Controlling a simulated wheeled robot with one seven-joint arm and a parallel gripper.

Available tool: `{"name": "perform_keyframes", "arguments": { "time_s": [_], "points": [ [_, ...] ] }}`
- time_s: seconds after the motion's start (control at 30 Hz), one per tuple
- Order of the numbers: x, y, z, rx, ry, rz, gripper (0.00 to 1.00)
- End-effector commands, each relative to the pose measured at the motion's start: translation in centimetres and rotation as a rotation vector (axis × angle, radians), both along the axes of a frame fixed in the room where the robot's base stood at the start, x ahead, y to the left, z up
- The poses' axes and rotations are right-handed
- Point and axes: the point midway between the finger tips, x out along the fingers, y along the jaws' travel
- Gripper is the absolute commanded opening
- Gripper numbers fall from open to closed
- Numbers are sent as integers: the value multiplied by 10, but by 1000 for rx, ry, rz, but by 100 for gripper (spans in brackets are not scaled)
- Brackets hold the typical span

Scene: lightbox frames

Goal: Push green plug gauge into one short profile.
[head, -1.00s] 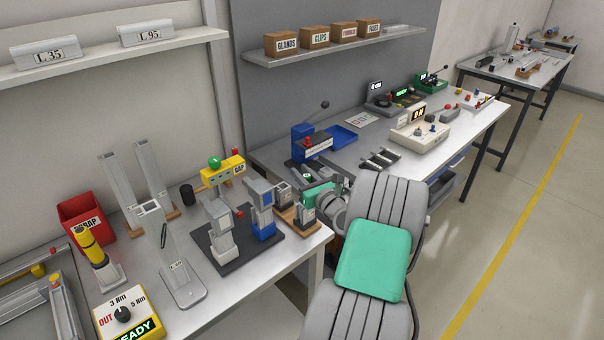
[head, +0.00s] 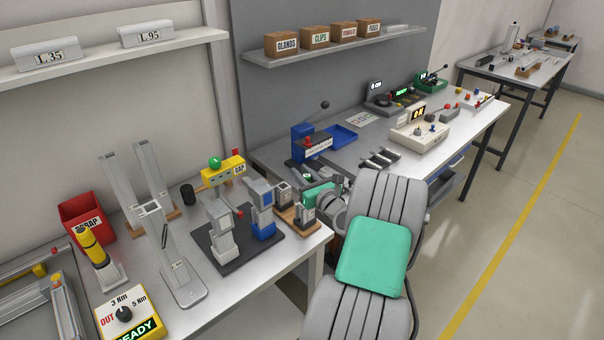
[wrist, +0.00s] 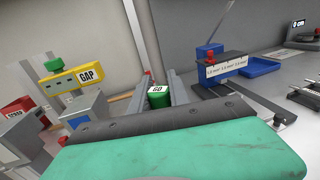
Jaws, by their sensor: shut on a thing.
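The green plug gauge (wrist: 158,97), labelled GO, sits between the two fingers of my gripper (wrist: 156,88), which is shut on it. In the head view my gripper (head: 300,199) is at the right end of the near bench, beside a wooden base. Two short grey profiles stand there, one at the back (head: 283,194) and one in front (head: 304,216). The gauge is not clear in the head view. I cannot tell whether its tip is at a profile's opening.
A dark plate with grey and blue fixtures (head: 262,218) and a yellow GAP box (head: 222,171) stand left of my gripper. A tall grey post (head: 163,250), a red scrap bin (head: 86,215) and a blue lever press (head: 310,145) are also around.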

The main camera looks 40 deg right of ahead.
Motion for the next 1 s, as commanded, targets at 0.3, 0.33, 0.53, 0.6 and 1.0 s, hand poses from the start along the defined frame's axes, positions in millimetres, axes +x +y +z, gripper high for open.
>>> {"name": "perform_keyframes", "arguments": {
  "time_s": [0.3,0.33,0.53,0.6,1.0],
  "points": [
    [0,0,1,0,0,0,0],
    [0,0,1,0,0,0,0],
    [0,0,0,0,0,0,0],
    [0,0,0,0,0,0,0],
    [0,0,-9,1,0,0,0]
  ]
}}
